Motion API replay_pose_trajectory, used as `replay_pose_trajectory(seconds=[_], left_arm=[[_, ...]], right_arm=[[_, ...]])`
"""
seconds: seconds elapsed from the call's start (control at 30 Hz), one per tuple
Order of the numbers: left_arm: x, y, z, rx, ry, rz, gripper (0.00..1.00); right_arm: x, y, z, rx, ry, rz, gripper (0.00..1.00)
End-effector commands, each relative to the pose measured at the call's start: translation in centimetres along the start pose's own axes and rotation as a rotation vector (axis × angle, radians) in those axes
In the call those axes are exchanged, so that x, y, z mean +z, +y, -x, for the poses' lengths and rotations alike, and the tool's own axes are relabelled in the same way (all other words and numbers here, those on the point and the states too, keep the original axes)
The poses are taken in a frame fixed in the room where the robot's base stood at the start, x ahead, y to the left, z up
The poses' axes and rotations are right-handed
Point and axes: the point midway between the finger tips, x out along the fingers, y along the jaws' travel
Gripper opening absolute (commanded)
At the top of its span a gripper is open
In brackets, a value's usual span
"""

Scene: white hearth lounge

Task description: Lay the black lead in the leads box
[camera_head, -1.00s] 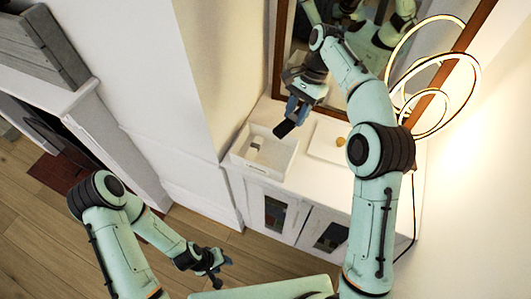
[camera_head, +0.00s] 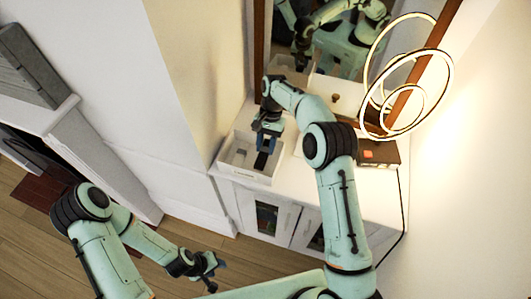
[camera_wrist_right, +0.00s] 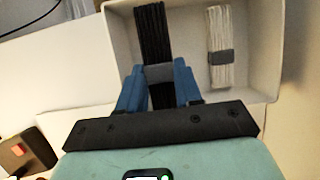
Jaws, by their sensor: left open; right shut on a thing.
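The black lead (camera_wrist_right: 151,35) is a folded black bundle with a grey band. My right gripper (camera_wrist_right: 158,82) is shut on it at the band. In the head view, the lead (camera_head: 262,160) hangs below my right gripper (camera_head: 268,138), within the outline of the leads box (camera_head: 243,174). I cannot tell whether it touches the floor of the box. The box is a white open tray, also in the wrist view (camera_wrist_right: 268,70). A white lead (camera_wrist_right: 219,45) with a grey band lies inside, beside the black one. My left gripper (camera_head: 210,268) is open and empty, low over the wooden floor.
The box stands at the left end of a white cabinet (camera_head: 350,207) below a mirror. A dark brown box (camera_head: 380,152) with an orange patch lies to its right. A lit ring lamp (camera_head: 447,70) stands at the right. My right arm hides part of the cabinet top.

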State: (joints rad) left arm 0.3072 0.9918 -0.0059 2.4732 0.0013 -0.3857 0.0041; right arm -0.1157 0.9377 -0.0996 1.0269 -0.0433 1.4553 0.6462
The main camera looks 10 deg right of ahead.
Motion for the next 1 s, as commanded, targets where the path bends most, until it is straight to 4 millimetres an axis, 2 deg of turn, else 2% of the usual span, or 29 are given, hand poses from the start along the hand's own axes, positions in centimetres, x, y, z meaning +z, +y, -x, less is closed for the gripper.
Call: replay_pose_trajectory(seconds=[0.23, 0.43, 0.97, 1.0], left_arm=[[0.1, -0.1, -0.1, -0.001, -0.002, 0.001, 0.43], [0.4, -0.3, -0.3, -0.002, -0.005, 0.002, 0.43], [0.1, -0.1, -0.1, -0.001, -0.002, 0.001, 0.43], [0.2, -0.1, -0.1, -0.001, -0.002, 0.001, 0.43]], right_arm=[[-0.7, 0.0, -1.8, 0.000, -0.001, 0.000, 0.03], [-1.9, 0.0, -4.6, 0.000, -0.001, -0.001, 0.03], [-2.3, -0.1, -5.3, -0.001, 0.002, 0.000, 0.03], [-2.3, -0.1, -5.3, -0.002, 0.002, 0.000, 0.44]])
